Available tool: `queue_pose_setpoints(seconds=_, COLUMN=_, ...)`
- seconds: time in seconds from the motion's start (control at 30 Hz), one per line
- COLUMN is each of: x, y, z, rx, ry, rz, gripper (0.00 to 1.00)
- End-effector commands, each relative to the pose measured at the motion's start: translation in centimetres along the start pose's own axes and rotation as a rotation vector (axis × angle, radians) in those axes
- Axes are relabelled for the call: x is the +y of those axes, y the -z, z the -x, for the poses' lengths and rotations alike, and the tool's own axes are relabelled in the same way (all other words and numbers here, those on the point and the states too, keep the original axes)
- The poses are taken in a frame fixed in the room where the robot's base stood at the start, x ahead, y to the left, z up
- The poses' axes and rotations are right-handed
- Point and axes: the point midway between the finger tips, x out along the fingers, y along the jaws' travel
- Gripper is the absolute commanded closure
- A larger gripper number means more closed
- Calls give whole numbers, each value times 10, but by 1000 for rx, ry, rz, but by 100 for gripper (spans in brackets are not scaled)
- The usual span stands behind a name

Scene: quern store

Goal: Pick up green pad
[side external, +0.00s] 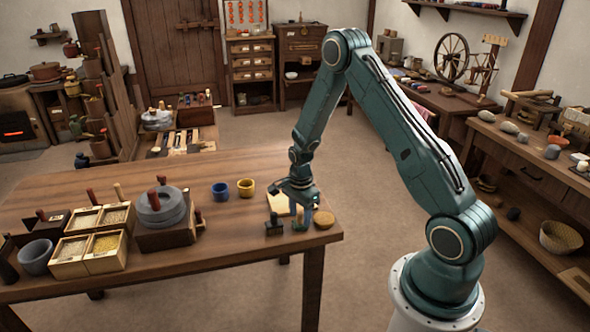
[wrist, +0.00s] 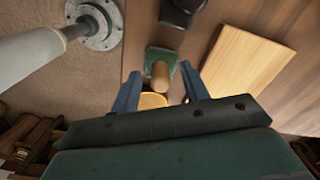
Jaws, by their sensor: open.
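The green pad (wrist: 163,54) lies on the table and has an upright, peg-like wooden handle (wrist: 158,76). In the wrist view my gripper (wrist: 160,70) is open, with one blue finger on each side of the handle. No contact is visible. In the side view my gripper (side external: 303,203) is low over the table's right end, above the green pad (side external: 300,225), whose handle is largely hidden by the fingers.
A dark block (side external: 274,226) stands just left of the pad. A pale wooden board (side external: 276,205) lies behind, and a round wooden disc (side external: 324,219) lies right, near the table edge.

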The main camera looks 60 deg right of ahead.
Motion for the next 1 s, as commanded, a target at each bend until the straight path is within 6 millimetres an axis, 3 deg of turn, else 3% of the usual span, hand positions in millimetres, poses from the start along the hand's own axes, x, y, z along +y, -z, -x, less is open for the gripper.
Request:
queue_pose_setpoints(seconds=0.6, x=0, y=0, z=-5, rx=0, ry=1, rz=0, gripper=55)
queue_pose_setpoints(seconds=0.83, x=0, y=0, z=-5, rx=0, ry=1, rz=0, gripper=100)
queue_pose_setpoints(seconds=1.0, x=0, y=0, z=-5, rx=0, ry=1, rz=0, gripper=100)
